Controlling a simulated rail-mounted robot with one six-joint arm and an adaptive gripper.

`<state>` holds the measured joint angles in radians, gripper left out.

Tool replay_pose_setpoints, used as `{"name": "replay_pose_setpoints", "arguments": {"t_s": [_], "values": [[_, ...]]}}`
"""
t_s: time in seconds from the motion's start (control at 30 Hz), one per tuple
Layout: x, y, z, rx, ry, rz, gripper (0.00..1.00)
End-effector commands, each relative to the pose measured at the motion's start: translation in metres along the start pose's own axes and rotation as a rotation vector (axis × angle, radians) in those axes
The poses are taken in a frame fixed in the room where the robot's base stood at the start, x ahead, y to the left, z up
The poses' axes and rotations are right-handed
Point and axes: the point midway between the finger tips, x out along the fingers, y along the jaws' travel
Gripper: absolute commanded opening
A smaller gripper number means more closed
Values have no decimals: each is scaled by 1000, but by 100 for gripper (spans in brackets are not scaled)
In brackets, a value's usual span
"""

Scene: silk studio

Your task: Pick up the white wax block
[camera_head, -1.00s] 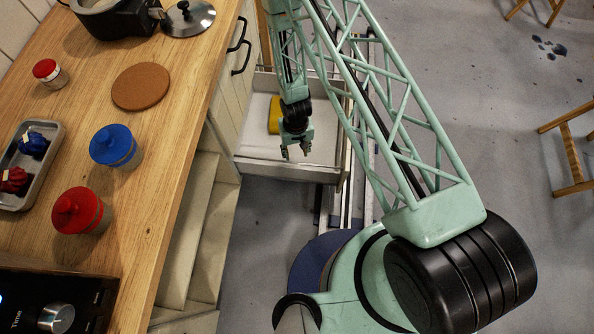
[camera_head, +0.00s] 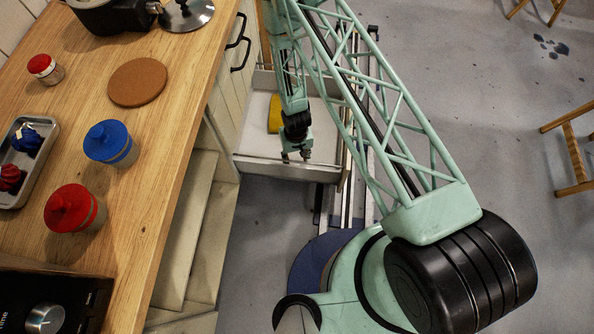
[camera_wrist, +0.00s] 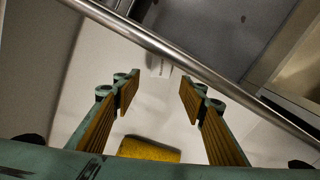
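The white wax block is probably the small white piece (camera_wrist: 160,67) in the wrist view, lying in the drawer against its front and partly cut off by the metal rim. It has faint dark marks on its face. I cannot make it out in the head view. My gripper (camera_wrist: 160,95) is open and empty, and the small white piece appears between and beyond its two ribbed fingertips. In the head view my gripper (camera_head: 296,158) is over the front part of the open drawer (camera_head: 255,148).
A yellow block (camera_head: 274,113) lies in the drawer, also seen below the fingers in the wrist view (camera_wrist: 149,150). The drawer's metal rim (camera_wrist: 200,70) crosses close by. The wooden counter (camera_head: 150,190) at left holds jars, a cork mat (camera_head: 137,82) and a tray (camera_head: 38,165).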

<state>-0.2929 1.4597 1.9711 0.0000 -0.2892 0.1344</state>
Motion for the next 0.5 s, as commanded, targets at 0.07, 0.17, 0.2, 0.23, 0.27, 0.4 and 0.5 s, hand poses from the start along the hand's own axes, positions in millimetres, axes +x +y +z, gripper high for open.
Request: {"name": "replay_pose_setpoints", "arguments": {"t_s": [0.07,0.17,0.2,0.23,0.27,0.4,0.5], "values": [[5,0,0,0,0,0,39],[8,0,0,0,0,0,39],[8,0,0,0,0,0,39],[8,0,0,0,0,0,39],[8,0,0,0,0,0,39],[8,0,0,0,0,0,39],[8,0,0,0,0,0,39]]}}
